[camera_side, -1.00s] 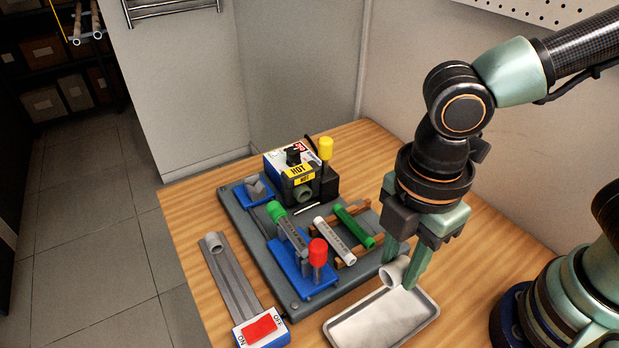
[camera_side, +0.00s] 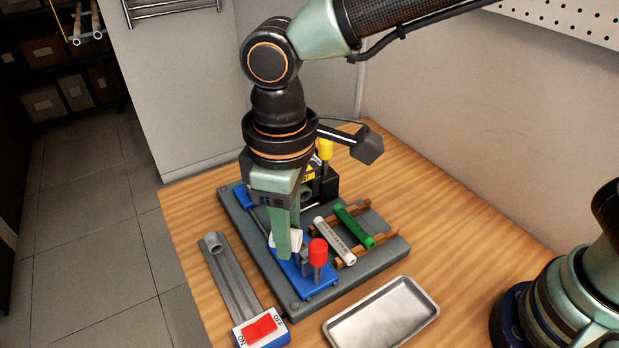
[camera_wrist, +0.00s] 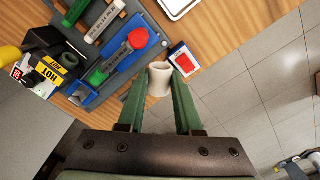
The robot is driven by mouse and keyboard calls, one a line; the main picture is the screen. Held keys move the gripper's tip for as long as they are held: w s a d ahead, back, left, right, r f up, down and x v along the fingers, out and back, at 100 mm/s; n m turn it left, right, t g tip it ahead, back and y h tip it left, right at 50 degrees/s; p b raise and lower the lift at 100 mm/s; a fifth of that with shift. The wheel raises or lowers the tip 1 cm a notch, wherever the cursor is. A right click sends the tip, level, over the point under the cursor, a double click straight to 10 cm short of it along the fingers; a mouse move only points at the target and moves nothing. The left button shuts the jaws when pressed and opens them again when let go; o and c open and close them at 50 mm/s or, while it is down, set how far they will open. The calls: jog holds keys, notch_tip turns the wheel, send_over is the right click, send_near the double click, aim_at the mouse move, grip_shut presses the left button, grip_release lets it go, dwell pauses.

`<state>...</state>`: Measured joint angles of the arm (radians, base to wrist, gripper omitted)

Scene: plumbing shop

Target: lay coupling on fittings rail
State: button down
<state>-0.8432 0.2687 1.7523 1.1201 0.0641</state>
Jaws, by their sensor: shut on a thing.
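The coupling is a short white tube, held between the fingertips of my gripper (camera_wrist: 159,88) in the wrist view (camera_wrist: 160,76). My gripper (camera_side: 283,246) is shut on it. In the side view the coupling (camera_side: 293,239) is partly hidden by a finger, and the gripper appears in front of or above the blue fixture. The grey channel at the left of the table (camera_side: 232,275) looks like the fittings rail. A light grey tubular piece (camera_side: 212,241) sits at its far end. In the wrist view the channel is mostly hidden behind my fingers and the coupling.
A red ON/OFF switch (camera_side: 262,328) sits at the channel's near end. The blue fixture (camera_side: 318,289) carries a red-capped post (camera_side: 318,252). White (camera_side: 334,240) and green (camera_side: 354,227) pipes lie on a wooden rack. A metal tray (camera_side: 383,313) is empty. A HOT-labelled heater stands behind.

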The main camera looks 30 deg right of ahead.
aim_at(235, 288)
jog(key=shift+w+a+f+m, duration=1.2)
jog(key=shift+w+f+m, duration=0.25)
jog(key=shift+f, duration=1.3)
jog(key=shift+w+a+f+m, duration=1.15)
jog(key=shift+w+f+m, duration=0.3)
jog(key=shift+f, duration=1.3)
jog(key=shift+w+a+f+m, duration=1.25)
jog(key=shift+f+m, duration=0.35)
jog(key=shift+f, duration=1.15)
jog(key=c, duration=0.5)
grip_release()
